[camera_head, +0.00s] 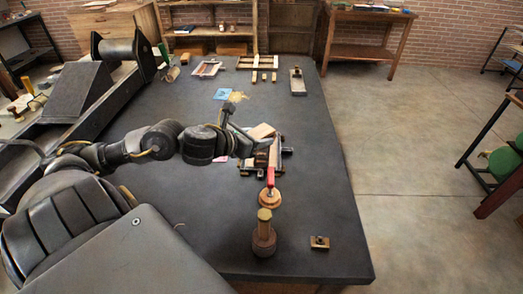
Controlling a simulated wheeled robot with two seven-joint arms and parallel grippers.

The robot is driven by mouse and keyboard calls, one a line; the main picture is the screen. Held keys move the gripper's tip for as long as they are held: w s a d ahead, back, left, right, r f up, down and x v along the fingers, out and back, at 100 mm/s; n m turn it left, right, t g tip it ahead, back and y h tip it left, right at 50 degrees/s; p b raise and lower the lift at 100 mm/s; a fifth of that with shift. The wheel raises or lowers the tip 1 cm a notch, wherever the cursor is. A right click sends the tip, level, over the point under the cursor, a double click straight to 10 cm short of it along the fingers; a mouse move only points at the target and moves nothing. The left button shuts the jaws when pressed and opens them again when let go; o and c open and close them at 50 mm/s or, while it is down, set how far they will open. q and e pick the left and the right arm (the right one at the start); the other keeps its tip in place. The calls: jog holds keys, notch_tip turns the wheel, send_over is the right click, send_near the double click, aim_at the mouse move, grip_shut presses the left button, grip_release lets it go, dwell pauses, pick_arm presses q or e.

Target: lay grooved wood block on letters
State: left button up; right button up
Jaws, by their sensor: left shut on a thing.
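My left arm reaches in from the left over the dark table (190,240). Its gripper (259,141) is at the middle of the table, shut on a light wood block (263,131). Grooves on the block are too small to make out. The block is tilted, at the back left part of a small frame (274,155) with dark clamp-like fittings. Letters inside the frame cannot be made out, as the gripper and arm hide part of it. I cannot tell whether the block touches the frame. My right gripper is not in view.
A red-handled tool on a round wooden base (270,197) stands in front of the frame.

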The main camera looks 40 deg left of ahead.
aim_at(261, 154)
pick_arm(q)
jog(key=shift+w+a+f, duration=0.15)
jog(key=shift+w+f, duration=0.35)
jog(key=shift+f, duration=0.15)
jog(key=shift+w+a+f, duration=0.15)
jog(key=shift+w+f, duration=0.35)
jog(key=shift+f, duration=0.15)
jog(key=f, duration=0.3)
jog(key=shift+w+a+f, duration=0.1)
jog(key=shift+w+f, duration=0.15)
jog(key=shift+f, duration=0.3)
jog(key=o, duration=1.1)
jog(key=shift+r, duration=0.1)
